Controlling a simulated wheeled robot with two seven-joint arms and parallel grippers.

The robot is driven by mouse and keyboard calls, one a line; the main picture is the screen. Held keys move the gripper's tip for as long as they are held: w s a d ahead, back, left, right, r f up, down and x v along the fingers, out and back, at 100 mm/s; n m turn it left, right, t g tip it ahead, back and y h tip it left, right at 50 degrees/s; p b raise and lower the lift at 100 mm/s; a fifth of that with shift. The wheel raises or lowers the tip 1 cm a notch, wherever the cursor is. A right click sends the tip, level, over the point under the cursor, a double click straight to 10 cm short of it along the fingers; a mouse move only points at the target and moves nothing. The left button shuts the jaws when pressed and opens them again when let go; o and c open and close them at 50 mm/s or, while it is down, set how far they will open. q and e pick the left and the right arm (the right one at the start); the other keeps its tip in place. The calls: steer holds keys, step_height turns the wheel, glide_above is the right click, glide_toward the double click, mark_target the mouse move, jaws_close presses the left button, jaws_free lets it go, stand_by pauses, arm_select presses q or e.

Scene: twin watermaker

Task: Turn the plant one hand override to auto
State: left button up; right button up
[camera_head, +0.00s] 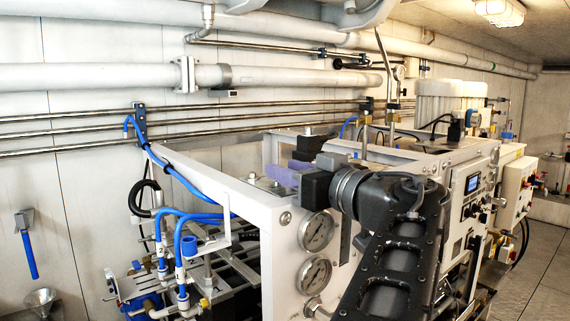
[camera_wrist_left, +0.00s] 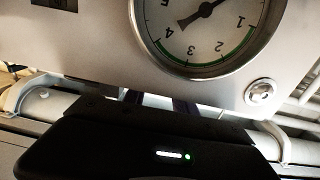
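The near watermaker's white frame (camera_head: 225,190) fills the middle of the head view. Its control panel (camera_head: 465,215) has a small blue screen (camera_head: 472,184) and several small knobs, partly behind my arm. I cannot tell which knob is the hand override, or its setting. My left gripper (camera_head: 283,176) is over the frame's top edge, above two round gauges, left of the control panel and apart from it. In the left wrist view the gripper's black body hides most of its fingers, so its opening is unclear. My right gripper is not in view.
An upper gauge (camera_head: 316,231) and a lower gauge (camera_head: 314,275) face out below my gripper. One gauge (camera_wrist_left: 205,25) is close in the wrist view. Blue hoses (camera_head: 180,240) and pipes crowd the left. A grey box (camera_head: 516,188) stands beyond the panel; floor (camera_head: 535,265) is clear at right.

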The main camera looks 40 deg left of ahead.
arm_select(q)
steer(key=shift+w+a, duration=0.2)
steer(key=shift+a, duration=0.35)
jaws_close()
